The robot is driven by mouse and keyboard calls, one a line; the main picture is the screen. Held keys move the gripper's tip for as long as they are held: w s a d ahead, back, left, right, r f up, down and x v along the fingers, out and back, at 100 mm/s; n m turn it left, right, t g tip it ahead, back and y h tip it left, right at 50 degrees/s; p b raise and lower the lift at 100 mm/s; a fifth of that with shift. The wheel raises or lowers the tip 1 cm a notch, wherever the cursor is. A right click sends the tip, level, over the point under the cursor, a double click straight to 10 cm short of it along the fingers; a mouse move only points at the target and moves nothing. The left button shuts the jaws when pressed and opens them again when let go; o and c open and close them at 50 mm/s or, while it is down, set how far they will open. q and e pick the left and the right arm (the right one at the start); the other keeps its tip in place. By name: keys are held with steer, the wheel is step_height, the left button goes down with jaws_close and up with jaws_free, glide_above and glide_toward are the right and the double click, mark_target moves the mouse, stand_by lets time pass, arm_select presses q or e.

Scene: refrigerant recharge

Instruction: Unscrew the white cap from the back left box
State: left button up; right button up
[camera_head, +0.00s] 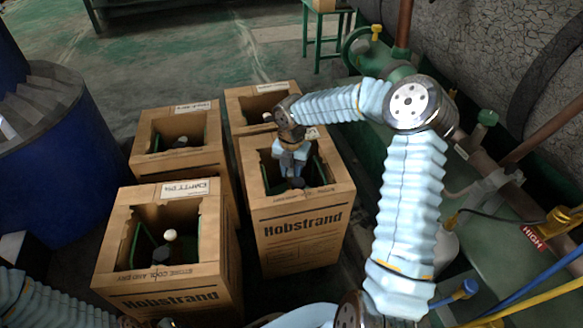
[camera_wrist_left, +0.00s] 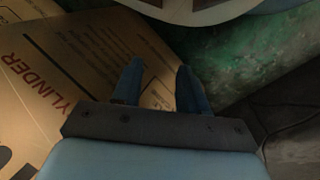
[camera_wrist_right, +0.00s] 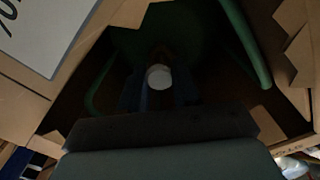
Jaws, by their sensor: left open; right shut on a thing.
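The back left box (camera_head: 148,165) is an open cardboard box with a dark valve top and a small white cap (camera_head: 182,140) inside. My right gripper (camera_head: 293,178) reaches down into the front right box (camera_head: 300,235), not the back left one. In the right wrist view its fingers are shut on a round white cap (camera_wrist_right: 158,77) in the dark box opening. The fingers hide much of the cap's sides. My left gripper (camera_wrist_left: 158,90) is open and empty in the left wrist view, beside a printed cardboard face (camera_wrist_left: 75,65).
The front left box (camera_head: 170,275) holds a cylinder with a white cap (camera_head: 170,235). The back right box (camera_head: 250,95) is partly behind my right arm. A blue drum (camera_head: 40,160) stands at left. Green equipment with pipes and hoses (camera_head: 500,230) lines the right.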

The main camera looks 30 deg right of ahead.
steer(key=shift+r+n+p, duration=0.15)
steer(key=shift+n+p, duration=0.65)
steer(key=shift+n, duration=0.3)
steer(key=shift+p, duration=0.3)
steer(key=shift+n+p, duration=1.5)
steer(key=shift+n, duration=0.4)
